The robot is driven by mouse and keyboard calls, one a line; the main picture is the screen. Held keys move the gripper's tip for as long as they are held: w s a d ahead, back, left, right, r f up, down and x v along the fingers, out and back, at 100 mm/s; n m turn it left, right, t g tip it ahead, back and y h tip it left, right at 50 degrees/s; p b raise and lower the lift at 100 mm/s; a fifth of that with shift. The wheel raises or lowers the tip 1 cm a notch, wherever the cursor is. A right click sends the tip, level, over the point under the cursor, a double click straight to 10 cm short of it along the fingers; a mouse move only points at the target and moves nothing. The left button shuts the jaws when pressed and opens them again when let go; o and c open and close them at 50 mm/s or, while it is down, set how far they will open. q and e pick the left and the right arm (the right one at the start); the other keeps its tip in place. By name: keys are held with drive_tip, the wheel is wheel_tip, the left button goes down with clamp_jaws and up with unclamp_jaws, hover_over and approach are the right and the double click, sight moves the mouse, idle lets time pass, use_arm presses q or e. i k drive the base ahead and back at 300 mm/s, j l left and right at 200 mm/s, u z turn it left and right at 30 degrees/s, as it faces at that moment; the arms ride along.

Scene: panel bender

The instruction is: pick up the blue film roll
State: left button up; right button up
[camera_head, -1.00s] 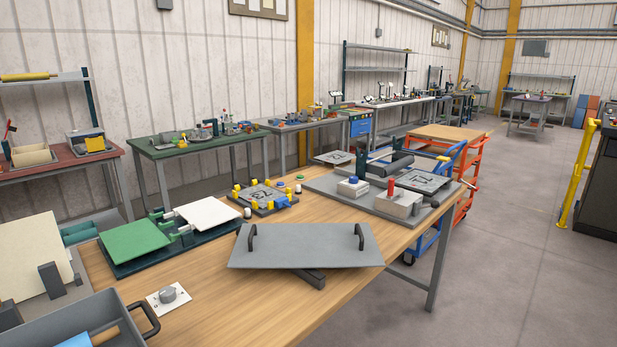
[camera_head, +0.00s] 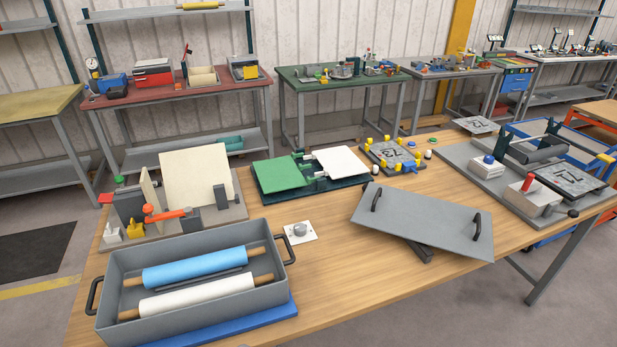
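The blue film roll (camera_head: 195,268) lies in a grey tray (camera_head: 108,262) at the front left of the wooden table. Its wooden ends stick out at both sides. A white film roll (camera_head: 200,297) with wooden ends lies in front of it, nearly parallel, in the same tray. The tray has a black handle at each end and stands on a blue base (camera_head: 285,311). Neither of my grippers shows in the view.
Behind the tray is a fixture with a cream panel (camera_head: 196,178) and an orange lever (camera_head: 168,214). A knob plate (camera_head: 300,232) sits just right of the tray. A tilted grey plate with two handles (camera_head: 424,222) stands farther right. Bare wood (camera_head: 330,290) lies between.

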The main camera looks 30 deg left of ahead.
sight(188, 269)
drive_tip(key=u, duration=1.95)
